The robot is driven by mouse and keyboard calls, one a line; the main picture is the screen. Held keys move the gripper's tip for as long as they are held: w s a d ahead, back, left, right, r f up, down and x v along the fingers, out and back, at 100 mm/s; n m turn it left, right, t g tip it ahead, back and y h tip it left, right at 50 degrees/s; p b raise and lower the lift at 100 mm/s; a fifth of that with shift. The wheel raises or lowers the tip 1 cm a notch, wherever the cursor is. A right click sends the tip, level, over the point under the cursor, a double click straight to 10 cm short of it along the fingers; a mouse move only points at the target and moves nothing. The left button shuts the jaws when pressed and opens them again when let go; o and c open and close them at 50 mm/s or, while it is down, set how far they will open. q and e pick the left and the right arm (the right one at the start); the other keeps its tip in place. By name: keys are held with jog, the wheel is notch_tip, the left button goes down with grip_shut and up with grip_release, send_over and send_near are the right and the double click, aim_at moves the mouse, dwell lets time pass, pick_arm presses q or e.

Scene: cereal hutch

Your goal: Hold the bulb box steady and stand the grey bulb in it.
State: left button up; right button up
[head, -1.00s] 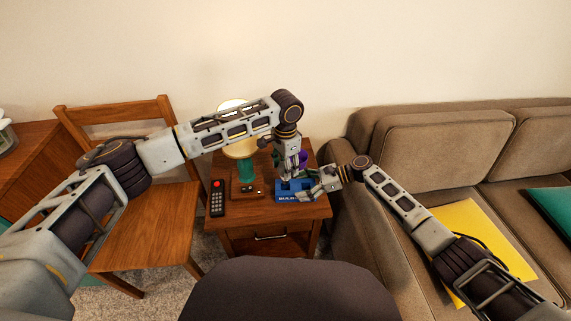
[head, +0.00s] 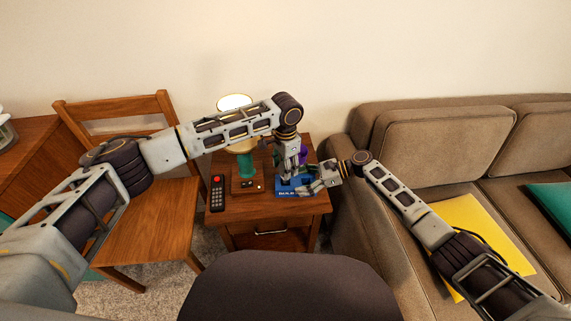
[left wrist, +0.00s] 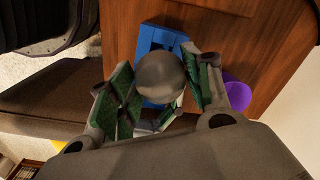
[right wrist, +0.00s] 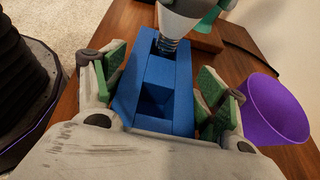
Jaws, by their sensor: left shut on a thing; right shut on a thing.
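The blue bulb box (head: 284,192) stands on the small wooden table, with square compartments open at the top in the right wrist view (right wrist: 172,72). My right gripper (head: 312,190) is shut on the box, with a green-padded finger on either side of its near end. My left gripper (head: 291,176) is shut on the grey bulb (left wrist: 160,76) above the box. In the right wrist view the bulb (right wrist: 187,18) is roughly upright, its threaded base down at the far compartment. I cannot tell how deep the base sits. The bulb is hidden in the head view.
A purple cup (right wrist: 275,110) stands close beside the box and my grippers. A lamp with a green stem (head: 246,165) and a black remote (head: 217,193) are to the left on the table (head: 265,212). A chair (head: 150,215) and a sofa (head: 430,150) flank the table.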

pick_arm(q)
jog(key=shift+f, duration=1.2)
pick_arm(e)
jog(key=shift+s+f, duration=0.1)
pick_arm(q)
jog(key=o, duration=1.1)
pick_arm(e)
jog(key=shift+c, duration=0.2)
pick_arm(q)
jog(key=shift+r, duration=6)
pick_arm(e)
jog(key=o, duration=1.2)
